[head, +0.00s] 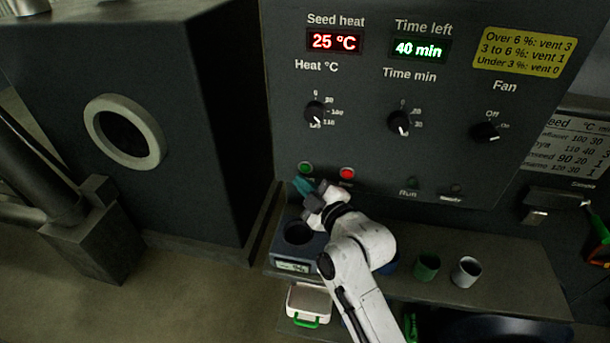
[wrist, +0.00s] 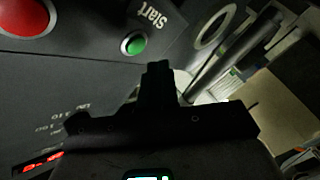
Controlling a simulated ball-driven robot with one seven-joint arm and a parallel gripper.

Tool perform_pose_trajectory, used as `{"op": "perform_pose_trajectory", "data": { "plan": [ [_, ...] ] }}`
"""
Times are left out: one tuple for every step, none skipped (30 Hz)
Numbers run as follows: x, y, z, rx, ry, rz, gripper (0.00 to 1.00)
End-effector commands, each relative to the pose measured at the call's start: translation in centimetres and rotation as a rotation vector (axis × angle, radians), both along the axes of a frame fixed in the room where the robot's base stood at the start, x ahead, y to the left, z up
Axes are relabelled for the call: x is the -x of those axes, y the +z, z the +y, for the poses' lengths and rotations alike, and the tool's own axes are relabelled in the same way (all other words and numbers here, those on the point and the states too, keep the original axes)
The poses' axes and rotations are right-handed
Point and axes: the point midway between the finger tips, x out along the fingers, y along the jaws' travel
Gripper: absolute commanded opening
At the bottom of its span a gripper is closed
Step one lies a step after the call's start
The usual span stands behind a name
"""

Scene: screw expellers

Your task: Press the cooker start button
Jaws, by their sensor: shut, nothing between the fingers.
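The green start button (head: 305,168) is at the lower left of the dark control panel (head: 440,120). It also shows in the wrist view (wrist: 134,43), beside the word "Start". A red button (head: 347,173) sits to its right and is large at the upper left of the wrist view (wrist: 25,15). My gripper (head: 303,186) is shut and empty, just below the green button in the head view. In the wrist view the dark fingertips (wrist: 158,70) appear close to the green button but not over it. The gap in depth cannot be told.
The panel displays read 25 °C (head: 334,41) and 40 min (head: 419,49). The Run lamp (head: 412,183) looks dark. Below the panel, a shelf (head: 510,265) holds a device with a round well (head: 298,232), a green cup (head: 427,266) and a grey cup (head: 467,271).

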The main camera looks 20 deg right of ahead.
Motion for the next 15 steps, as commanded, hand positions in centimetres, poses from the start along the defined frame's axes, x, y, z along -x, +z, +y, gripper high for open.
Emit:
{"op": "perform_pose_trajectory", "data": {
  "plan": [
    [-0.32, -0.23, -0.26, 0.001, -0.001, -0.001, 0.0],
    [-0.46, -0.2, -0.35, 0.001, -0.001, -0.001, 0.0],
    [-0.62, -0.13, -0.45, 0.001, 0.0, -0.002, 0.0],
    [-0.71, -0.08, -0.51, 0.001, 0.0, -0.002, 0.0],
    [-0.79, -0.04, -0.55, 0.001, 0.001, -0.002, 0.0],
    [-0.86, 0.0, -0.6, 0.0, 0.002, -0.001, 0.0],
    [-0.9, 0.01, -0.62, 0.0, 0.001, -0.001, 0.0],
    [-0.91, 0.03, -0.63, 0.0, 0.001, 0.0, 0.0],
    [-0.93, 0.05, -0.65, 0.0, 0.001, 0.0, 0.0],
    [-0.93, 0.05, -0.65, 0.0, 0.001, 0.0, 0.0],
    [-0.93, 0.05, -0.65, 0.0, 0.001, 0.0, 0.0],
    [-0.92, 0.07, -0.65, 0.0, 0.001, 0.0, 0.0],
    [-0.92, 0.07, -0.65, 0.0, 0.001, 0.0, 0.0],
    [-0.92, 0.06, -0.65, 0.0, 0.001, 0.0, 0.0],
    [-0.92, 0.06, -0.65, 0.0, 0.001, 0.0, 0.0]
  ]
}}
